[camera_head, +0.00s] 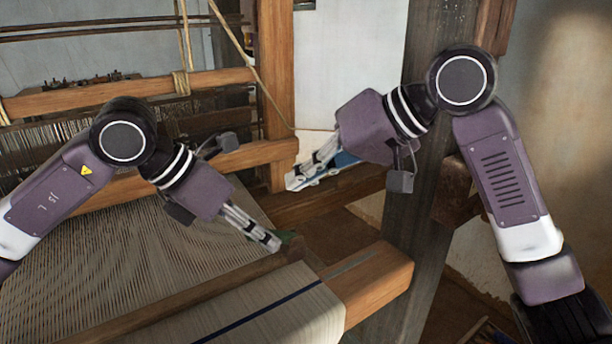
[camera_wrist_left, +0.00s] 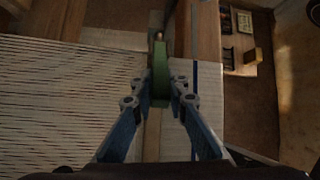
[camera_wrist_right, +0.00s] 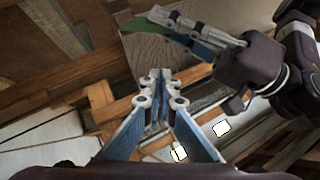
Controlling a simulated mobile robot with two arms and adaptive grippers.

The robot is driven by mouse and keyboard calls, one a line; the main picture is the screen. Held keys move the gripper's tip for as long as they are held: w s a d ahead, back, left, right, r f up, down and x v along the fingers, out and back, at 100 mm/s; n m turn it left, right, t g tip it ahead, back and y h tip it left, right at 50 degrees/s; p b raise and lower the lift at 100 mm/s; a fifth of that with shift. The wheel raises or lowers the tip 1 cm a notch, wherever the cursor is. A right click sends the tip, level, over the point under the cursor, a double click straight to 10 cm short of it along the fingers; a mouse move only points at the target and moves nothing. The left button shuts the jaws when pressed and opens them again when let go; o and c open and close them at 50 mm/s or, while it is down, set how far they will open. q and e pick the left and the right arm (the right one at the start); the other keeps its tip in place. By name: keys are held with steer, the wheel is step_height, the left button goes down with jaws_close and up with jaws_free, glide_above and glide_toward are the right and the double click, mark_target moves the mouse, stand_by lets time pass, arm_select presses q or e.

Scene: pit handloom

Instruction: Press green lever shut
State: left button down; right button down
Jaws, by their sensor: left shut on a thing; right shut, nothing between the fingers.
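The green lever (camera_wrist_left: 160,72) stands between the fingertips of my left gripper (camera_wrist_left: 160,92) in the left wrist view, and the fingers are shut on it. The right wrist view also shows the green lever (camera_wrist_right: 120,35) reaching left from my left gripper's fingers. My right gripper (camera_head: 294,181) is shut and empty, above and behind the lever, apart from it. Its fingertips meet in the right wrist view (camera_wrist_right: 158,76).
The warp threads (camera_head: 130,260) spread across the left. The cloth roll (camera_head: 270,310) with a dark blue stripe lies in front. A wooden beam end (camera_head: 375,280) and a dark post (camera_head: 425,170) stand on the right. An upright wooden post (camera_head: 276,80) rises behind.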

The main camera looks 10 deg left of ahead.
mark_target(275, 233)
arm_select(q)
steer(key=shift+r, duration=0.1)
steer(key=shift+w, duration=0.1)
arm_select(e)
steer(key=a+f, duration=0.1)
steer(key=f, duration=0.1)
steer(key=a+f, duration=0.3)
steer(key=f, duration=0.1)
steer(key=shift+s+a+f, duration=0.1)
steer(key=shift+s+a, duration=0.1)
steer(key=shift+s, duration=0.05)
steer(key=shift+s+d+f, duration=0.1)
steer(key=shift+s+f, duration=0.15)
steer(key=shift+s, duration=0.1)
steer(key=shift+s+f, duration=0.15)
